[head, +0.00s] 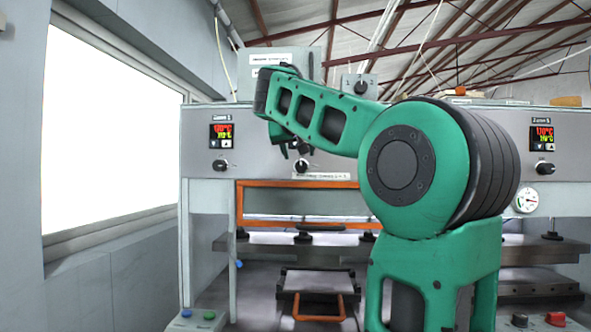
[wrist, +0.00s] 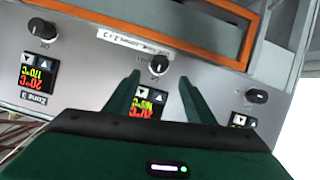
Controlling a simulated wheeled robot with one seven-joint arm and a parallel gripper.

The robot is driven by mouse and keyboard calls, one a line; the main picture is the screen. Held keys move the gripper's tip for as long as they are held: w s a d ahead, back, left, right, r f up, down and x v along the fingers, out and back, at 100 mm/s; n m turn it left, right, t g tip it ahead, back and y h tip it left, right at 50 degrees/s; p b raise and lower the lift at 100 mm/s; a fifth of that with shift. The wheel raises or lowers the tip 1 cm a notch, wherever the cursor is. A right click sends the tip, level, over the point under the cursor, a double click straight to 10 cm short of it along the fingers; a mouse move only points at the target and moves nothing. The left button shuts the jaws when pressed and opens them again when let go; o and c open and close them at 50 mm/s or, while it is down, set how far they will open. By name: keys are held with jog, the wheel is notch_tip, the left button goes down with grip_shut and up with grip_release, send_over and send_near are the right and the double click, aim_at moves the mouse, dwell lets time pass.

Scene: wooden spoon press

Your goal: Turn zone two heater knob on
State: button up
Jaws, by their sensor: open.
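The middle heater knob (wrist: 158,65), black and round, sits on the grey press panel, below its red-and-green display (wrist: 148,102) on the upside-down panel. By its place next to the Zone 3 unit (wrist: 41,75), I take it as zone two; its own label is hidden. In the head view the knob (head: 301,166) shows just below my gripper (head: 293,150). My gripper (wrist: 159,79) is open and empty, its green fingers either side of the middle display and pointing towards the knob. The knob appears apart from both fingertips. Its pointer setting is too small to read.
Neighbouring knobs stand at the left (wrist: 43,30) and right (wrist: 256,96) of the wrist view. An orange frame (head: 297,184) lies below the panel. A pressure gauge (head: 526,200) is at the right. A bright window (head: 110,125) fills the left wall.

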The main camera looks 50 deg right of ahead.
aim_at(300, 165)
jog(key=x, duration=1)
jog(key=shift+w+d+f, duration=0.2)
jog(key=shift+w, duration=0.05)
jog(key=c, duration=1)
